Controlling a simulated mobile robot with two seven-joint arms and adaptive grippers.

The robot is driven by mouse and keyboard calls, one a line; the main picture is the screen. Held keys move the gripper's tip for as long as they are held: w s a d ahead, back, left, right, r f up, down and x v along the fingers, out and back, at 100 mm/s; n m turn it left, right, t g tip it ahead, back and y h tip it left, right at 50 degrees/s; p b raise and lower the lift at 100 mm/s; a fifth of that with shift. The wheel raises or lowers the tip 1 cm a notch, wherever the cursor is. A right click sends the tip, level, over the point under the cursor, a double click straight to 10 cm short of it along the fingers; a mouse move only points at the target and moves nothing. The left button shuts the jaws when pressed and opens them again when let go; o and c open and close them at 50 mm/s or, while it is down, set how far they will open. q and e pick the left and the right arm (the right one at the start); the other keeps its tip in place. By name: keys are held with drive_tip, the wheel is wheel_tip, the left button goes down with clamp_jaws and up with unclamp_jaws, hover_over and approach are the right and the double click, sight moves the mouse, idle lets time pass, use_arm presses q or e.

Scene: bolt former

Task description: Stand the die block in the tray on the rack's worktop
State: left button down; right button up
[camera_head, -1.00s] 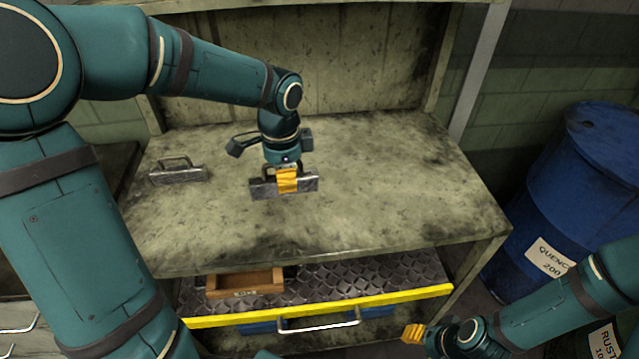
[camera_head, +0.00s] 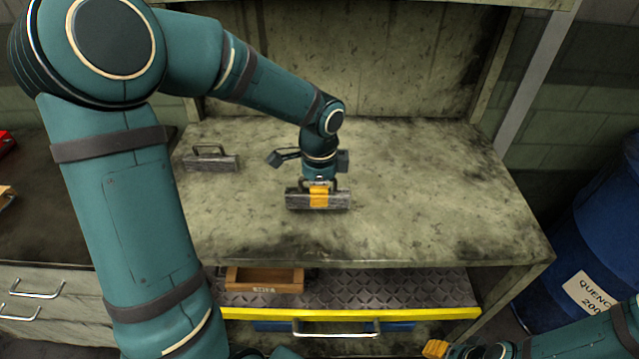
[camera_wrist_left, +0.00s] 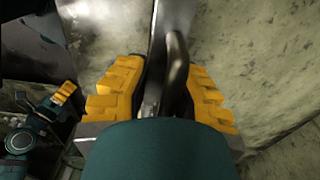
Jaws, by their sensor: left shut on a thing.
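My left gripper (camera_head: 319,186) is shut on the handle of a dark metal die block (camera_head: 335,200). The block is level, over the middle of the rack's worktop (camera_head: 420,200); I cannot tell whether it touches the surface. In the left wrist view yellow fingers (camera_wrist_left: 165,95) stand either side of the dark handle (camera_wrist_left: 176,75). A wooden tray (camera_head: 264,280) with a marking on its front sits below the worktop, on a ribbed metal surface. My right gripper (camera_head: 436,349) is at the bottom edge, its fingers too small to read.
A second handled block (camera_head: 210,161) stands on the worktop at the left. A yellow-edged drawer (camera_head: 350,313) with a metal handle is under the worktop front. A blue drum (camera_head: 590,240) stands at the right. The worktop's right half is clear.

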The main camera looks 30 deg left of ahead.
use_arm(q)
drive_tip(key=shift+w+f, duration=0.1)
drive_tip(key=shift+f, duration=1.2)
drive_tip(key=shift+f+b, duration=0.1)
drive_tip(key=shift+b, duration=0.25)
drive_tip(key=c, duration=1)
unclamp_jaws()
drive_tip(key=shift+o, duration=0.2)
wheel_tip(320, 180, up, 12)
drive_tip(key=p, duration=0.3)
